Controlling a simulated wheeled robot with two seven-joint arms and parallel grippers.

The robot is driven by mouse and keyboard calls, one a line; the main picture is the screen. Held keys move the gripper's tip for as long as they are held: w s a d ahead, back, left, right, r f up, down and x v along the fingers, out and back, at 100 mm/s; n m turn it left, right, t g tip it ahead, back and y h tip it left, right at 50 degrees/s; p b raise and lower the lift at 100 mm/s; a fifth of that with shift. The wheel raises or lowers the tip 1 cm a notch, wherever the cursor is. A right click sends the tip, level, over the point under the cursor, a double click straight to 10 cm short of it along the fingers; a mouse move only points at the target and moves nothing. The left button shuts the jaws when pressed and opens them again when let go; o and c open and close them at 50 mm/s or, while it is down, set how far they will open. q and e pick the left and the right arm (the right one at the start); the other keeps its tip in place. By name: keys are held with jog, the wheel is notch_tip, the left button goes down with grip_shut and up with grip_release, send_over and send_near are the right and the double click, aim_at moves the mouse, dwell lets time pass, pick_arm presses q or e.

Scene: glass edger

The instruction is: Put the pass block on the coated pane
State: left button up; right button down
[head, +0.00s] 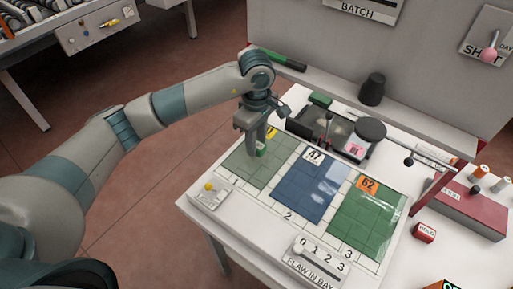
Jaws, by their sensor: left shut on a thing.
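My left gripper (257,142) points down over the pale grey-green pane (246,166) in bay 1. It is shut on a small green block (261,150), probably the pass block; its lettering is not readable. The block is low over this pane, and I cannot tell whether it touches it. A blue pane (305,190) with a "47" label lies in bay 2, and a green pane (365,222) with an orange "62" label lies in bay 3. Which pane is coated is not clear from its look. My right gripper is not in view.
A red HOLD block (425,232) sits right of bay 3. A flaw-in-bay selector (315,263) is at the front edge, and a small switch box (211,194) at the left corner. A dark machine with a round top (370,130) stands behind the panes.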

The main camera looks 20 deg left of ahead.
pick_arm(q)
jog(key=shift+f+p, duration=0.4)
jog(key=shift+p, duration=0.15)
jog(key=shift+f+p, duration=0.6)
jog(key=shift+f, duration=0.75)
jog(key=shift+f, duration=0.15)
jog(key=o, duration=1)
